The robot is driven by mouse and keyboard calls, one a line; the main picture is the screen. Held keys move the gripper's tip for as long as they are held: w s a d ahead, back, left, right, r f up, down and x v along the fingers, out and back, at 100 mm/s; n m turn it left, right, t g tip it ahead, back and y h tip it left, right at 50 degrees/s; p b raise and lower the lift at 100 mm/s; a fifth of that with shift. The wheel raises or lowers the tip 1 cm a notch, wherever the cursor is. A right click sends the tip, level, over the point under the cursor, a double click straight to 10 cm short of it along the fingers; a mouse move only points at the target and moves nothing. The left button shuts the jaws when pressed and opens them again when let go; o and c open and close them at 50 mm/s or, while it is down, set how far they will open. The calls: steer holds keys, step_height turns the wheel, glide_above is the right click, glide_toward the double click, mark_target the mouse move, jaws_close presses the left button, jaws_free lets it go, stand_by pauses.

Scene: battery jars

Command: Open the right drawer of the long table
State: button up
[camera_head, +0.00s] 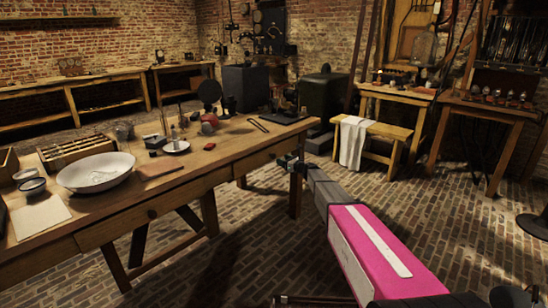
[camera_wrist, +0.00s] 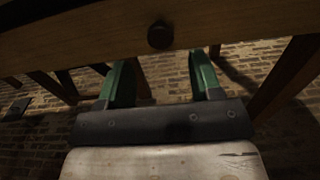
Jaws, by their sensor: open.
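The long wooden table (camera_head: 215,148) runs from the lower left to the middle in the head view. Its right drawer front (camera_head: 258,158) lies near the far right end and looks flush with the table edge. My gripper (camera_head: 288,160) is beside that end, and hides part of the front there. In the wrist view a dark round knob (camera_wrist: 160,35) sits on a wooden front (camera_wrist: 90,42). My gripper's green fingers (camera_wrist: 162,62) are apart and empty, with the knob lying between their lines, just beyond the tips. I cannot tell the exact gap.
Another drawer knob (camera_head: 152,213) shows on the table's nearer front. A white basin (camera_head: 96,172), a brown book (camera_head: 160,168) and several small items stand on top. A bench with a white cloth (camera_head: 353,140) stands beyond.

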mark_target(274, 156)
steer(key=x, duration=0.8)
jaws_close()
steer(key=shift+s+d, duration=0.1)
